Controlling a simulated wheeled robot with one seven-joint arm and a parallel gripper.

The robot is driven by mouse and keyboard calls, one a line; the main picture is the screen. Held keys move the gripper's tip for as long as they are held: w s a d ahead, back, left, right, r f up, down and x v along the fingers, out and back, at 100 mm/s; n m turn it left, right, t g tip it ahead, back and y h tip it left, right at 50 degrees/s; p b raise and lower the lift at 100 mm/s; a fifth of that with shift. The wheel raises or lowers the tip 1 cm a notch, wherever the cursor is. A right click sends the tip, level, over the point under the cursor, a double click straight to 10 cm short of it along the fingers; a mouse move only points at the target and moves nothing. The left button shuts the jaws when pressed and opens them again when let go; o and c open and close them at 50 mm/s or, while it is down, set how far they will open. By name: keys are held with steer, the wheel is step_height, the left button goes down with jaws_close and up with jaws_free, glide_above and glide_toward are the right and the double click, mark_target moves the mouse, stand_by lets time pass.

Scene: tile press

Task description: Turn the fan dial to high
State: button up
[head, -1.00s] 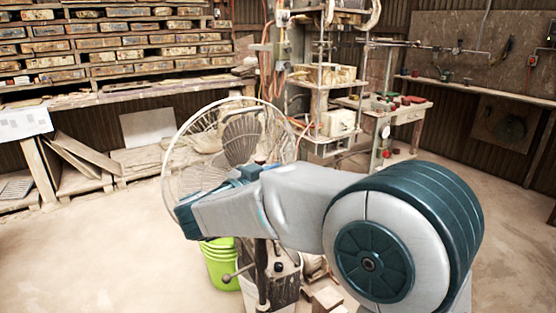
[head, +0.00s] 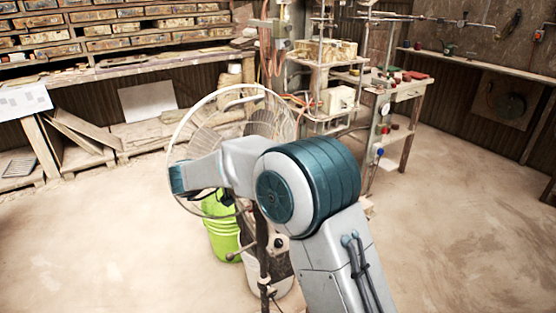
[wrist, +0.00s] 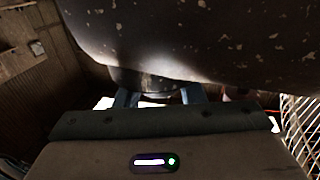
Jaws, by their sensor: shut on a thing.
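The fan (head: 262,92) stands in the middle of the head view, its round wire cage partly behind my arm. In the wrist view its dark, paint-flecked housing (wrist: 215,45) fills the top. A rounded dark knob, seemingly the fan dial (wrist: 145,82), projects below the housing between my two blue fingers. My gripper (wrist: 158,96) is shut on this knob. The fingertips and the dial's markings are hidden, so its setting cannot be read. In the head view my arm hides the gripper and dial.
A lime green bucket (head: 222,235) and a whitish bucket (head: 288,277) stand around the fan's dark post (head: 262,245). Part of the wire cage (wrist: 303,125) shows close at the right of the wrist view. Floor is open to the left and right.

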stand_by(0.3)
steer(key=o, duration=1)
steer(key=p+v, duration=0.1)
steer(key=v, duration=1.2)
steer(key=shift+s+a+p, duration=0.1)
steer(key=shift+a+p, duration=0.25)
steer(key=shift+a, duration=0.05)
